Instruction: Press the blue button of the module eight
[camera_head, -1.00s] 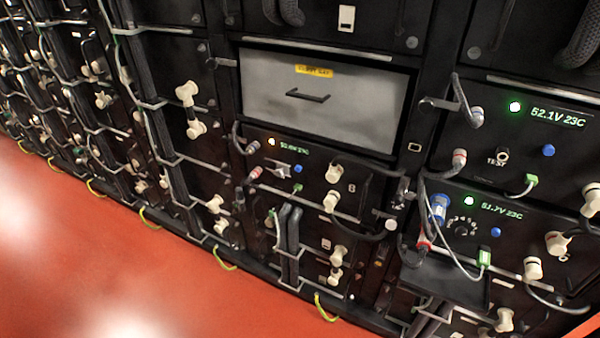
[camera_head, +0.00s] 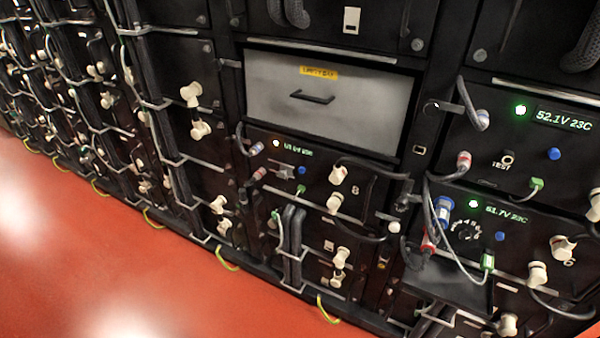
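The module marked 8 (camera_head: 320,182) is a black unit below the grey drawer in the head view. Its small blue button (camera_head: 302,171) sits left of centre on its face, just below a small, hard-to-read green display. A lit lamp (camera_head: 276,143) is at its upper left. White plugs (camera_head: 337,175) stand beside the printed 8, and a dark cable arches over the number. Nothing covers the blue button. Neither my left nor my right gripper shows.
The grey drawer (camera_head: 265,90) with a dark handle is above. Modules at right carry green displays (camera_head: 563,121) and other blue buttons (camera_head: 554,154). Cables hang between the racks. The red floor (camera_head: 130,270) is clear at lower left.

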